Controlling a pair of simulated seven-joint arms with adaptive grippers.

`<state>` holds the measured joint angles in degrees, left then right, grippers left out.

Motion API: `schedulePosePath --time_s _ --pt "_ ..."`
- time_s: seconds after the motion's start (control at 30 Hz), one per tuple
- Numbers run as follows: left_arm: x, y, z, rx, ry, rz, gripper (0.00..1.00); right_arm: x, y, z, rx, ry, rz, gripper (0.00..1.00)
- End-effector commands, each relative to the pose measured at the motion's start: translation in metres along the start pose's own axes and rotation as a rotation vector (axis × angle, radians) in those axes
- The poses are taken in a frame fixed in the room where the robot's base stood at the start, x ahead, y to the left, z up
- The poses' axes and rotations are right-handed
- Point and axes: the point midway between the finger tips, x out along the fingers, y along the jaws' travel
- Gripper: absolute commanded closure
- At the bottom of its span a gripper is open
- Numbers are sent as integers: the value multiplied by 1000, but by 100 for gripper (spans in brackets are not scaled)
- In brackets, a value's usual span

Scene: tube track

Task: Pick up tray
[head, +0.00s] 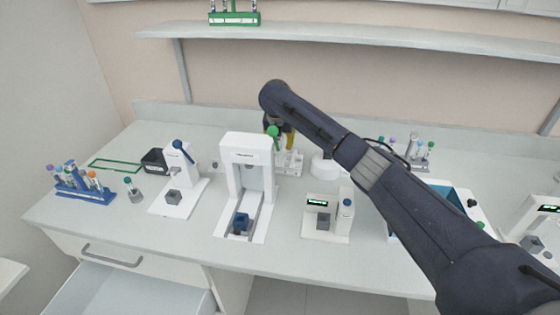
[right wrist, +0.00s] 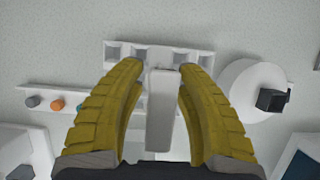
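A white tray (right wrist: 203,58) with a row of square slots lies under my right gripper (right wrist: 160,68) in the right wrist view. Its upright white handle (right wrist: 160,105) stands between the two yellow fingers, with a visible gap on each side. The fingers are open and do not appear to touch the handle. In the head view the white tray (head: 292,169) is on the bench behind the tall white device, and my right gripper (head: 283,138) is at it, partly hidden by my arm. My left gripper is not in view.
A tall white device (head: 248,165) stands just in front of the tray. A round white device (right wrist: 240,90) is close on its right, and a white rack with coloured caps (right wrist: 78,104) on its left. A blue tube rack (head: 85,188) sits at the far left.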

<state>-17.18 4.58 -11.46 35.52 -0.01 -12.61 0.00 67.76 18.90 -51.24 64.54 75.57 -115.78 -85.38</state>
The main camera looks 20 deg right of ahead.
Motion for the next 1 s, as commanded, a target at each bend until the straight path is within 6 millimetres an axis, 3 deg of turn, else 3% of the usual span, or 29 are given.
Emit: schedulePosePath --time_s 0.03,0.33,1.0 --pt "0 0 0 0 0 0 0 0 0 0 0 0 0 65" --pt "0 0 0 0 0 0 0 0 0 0 0 0 0 100" --pt "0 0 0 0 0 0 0 -6 0 3 1 -1 2 100"
